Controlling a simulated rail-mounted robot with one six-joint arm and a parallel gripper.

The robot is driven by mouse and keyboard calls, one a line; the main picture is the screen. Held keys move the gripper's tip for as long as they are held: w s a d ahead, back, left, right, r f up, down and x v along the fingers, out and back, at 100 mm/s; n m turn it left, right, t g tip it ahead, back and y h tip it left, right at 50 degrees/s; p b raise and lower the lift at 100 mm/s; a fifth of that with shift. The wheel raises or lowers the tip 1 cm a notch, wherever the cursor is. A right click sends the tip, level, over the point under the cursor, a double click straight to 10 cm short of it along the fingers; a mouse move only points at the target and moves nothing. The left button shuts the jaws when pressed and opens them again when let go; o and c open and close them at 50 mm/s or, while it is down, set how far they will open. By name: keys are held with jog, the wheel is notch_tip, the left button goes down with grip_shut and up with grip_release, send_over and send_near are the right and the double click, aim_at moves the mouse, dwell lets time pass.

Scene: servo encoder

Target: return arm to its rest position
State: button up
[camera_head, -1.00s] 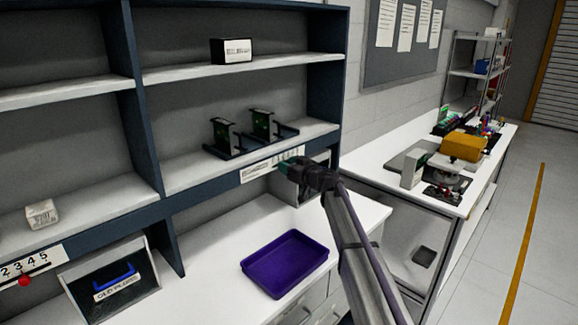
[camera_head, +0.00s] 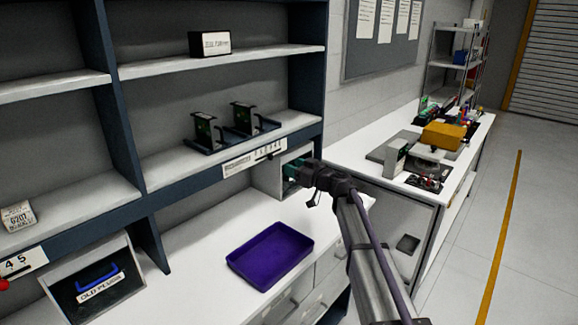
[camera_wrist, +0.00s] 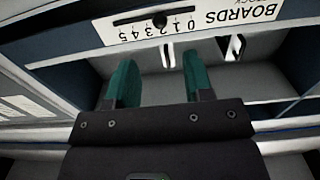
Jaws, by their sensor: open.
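My gripper (camera_head: 292,172) is in front of the shelf unit's lower edge, above the white counter, right of and higher than the purple tray. In the wrist view its two green fingers (camera_wrist: 155,85) stand apart with nothing between them. Past the fingers, the wrist view shows the shelf edge with an upside-down label strip (camera_wrist: 190,20) reading "BOARDS" and a number scale. My arm runs from the gripper down to the bottom right of the head view.
An empty purple tray (camera_head: 270,255) lies on the counter (camera_head: 190,290). Two boards in black holders (camera_head: 240,122) stand on the middle shelf. An "OLD PLUGS" bin (camera_head: 95,290) is at left. A side bench (camera_head: 350,150) holds a yellow item (camera_head: 443,136). The floor at right is clear.

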jog(key=s+d+f+m+g+h, duration=0.1)
jog(key=s+f+m+g+h, duration=0.1)
jog(key=s+f+g, duration=0.45)
jog(key=s+d+f+m+g+h, duration=0.15)
jog(key=s+f, duration=0.25)
jog(key=s, duration=0.6)
jog(key=s+d+f+m+g+h, duration=0.1)
jog(key=s+d+f+m+h, duration=0.1)
jog(key=s+d, duration=0.4)
jog(key=s+d+f+m+g+h, duration=0.1)
jog(key=s+d+h, duration=0.4)
jog(key=s, duration=0.5)
jog(key=s+d+f+m+g+h, duration=0.1)
jog(key=s+d+f+m+h, duration=0.2)
jog(key=s+d, duration=0.4)
jog(key=shift+s+d+f+m+h, duration=0.15)
jog(key=shift+s+f+m+h, duration=0.25)
jog(key=shift+s, duration=0.55)
